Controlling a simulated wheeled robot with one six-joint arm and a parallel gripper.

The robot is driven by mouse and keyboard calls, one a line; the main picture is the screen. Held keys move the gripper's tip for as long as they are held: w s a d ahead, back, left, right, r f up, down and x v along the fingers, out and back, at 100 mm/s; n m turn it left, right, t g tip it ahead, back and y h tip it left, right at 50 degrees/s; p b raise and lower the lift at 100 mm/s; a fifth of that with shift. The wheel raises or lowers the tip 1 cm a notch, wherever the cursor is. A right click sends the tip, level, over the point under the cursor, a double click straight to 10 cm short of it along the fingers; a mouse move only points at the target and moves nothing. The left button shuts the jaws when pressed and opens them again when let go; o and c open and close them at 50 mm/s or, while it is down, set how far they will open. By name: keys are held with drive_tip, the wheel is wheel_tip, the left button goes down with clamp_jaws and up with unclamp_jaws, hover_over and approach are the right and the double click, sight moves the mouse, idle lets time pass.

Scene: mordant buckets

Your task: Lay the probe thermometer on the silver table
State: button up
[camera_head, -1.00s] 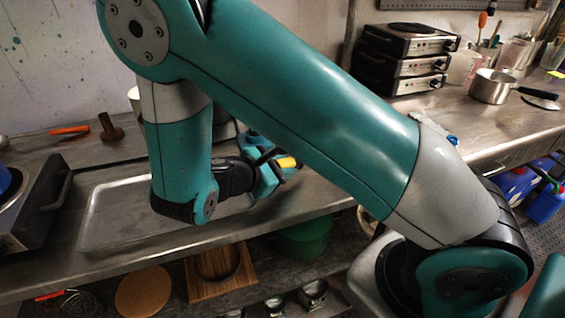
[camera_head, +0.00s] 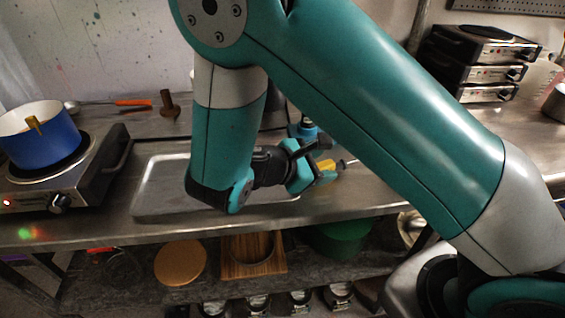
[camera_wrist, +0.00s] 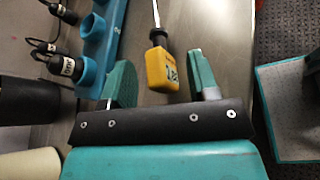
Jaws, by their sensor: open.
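The probe thermometer (camera_wrist: 161,69) has a yellow body with a small display and a thin metal stem. In the wrist view it lies between the two teal fingers of my gripper (camera_wrist: 158,64), with a gap on each side. The fingers are open. It appears to rest on the silver table (camera_wrist: 205,22), near the table's front edge. In the head view the yellow thermometer (camera_head: 325,165) shows at my gripper (camera_head: 318,162), its stem pointing right. My fingers hide part of it there.
A blue pot (camera_head: 40,140) sits on a hot plate at far left. Stacked hot plates (camera_head: 480,60) stand back right.

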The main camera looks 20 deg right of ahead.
drive_tip(key=p+v, duration=0.1)
drive_tip(key=v, duration=1.3)
drive_tip(key=d+r+m+g+y, duration=0.1)
drive_tip(key=d+r+m+y, duration=0.2)
drive_tip(key=d+y, duration=0.3)
drive_tip(key=s+a+r+m+y, duration=0.2)
drive_tip(key=s+r+y, duration=0.1)
drive_tip(key=s+y, duration=0.2)
drive_tip(key=s+a+r+m+y, duration=0.3)
drive_tip(key=s+y, duration=0.3)
drive_tip(key=s, duration=0.3)
drive_tip(key=shift+s+a+r+g, duration=0.2)
drive_tip(key=shift+s+r+g, duration=0.15)
drive_tip(key=shift+r, duration=0.15)
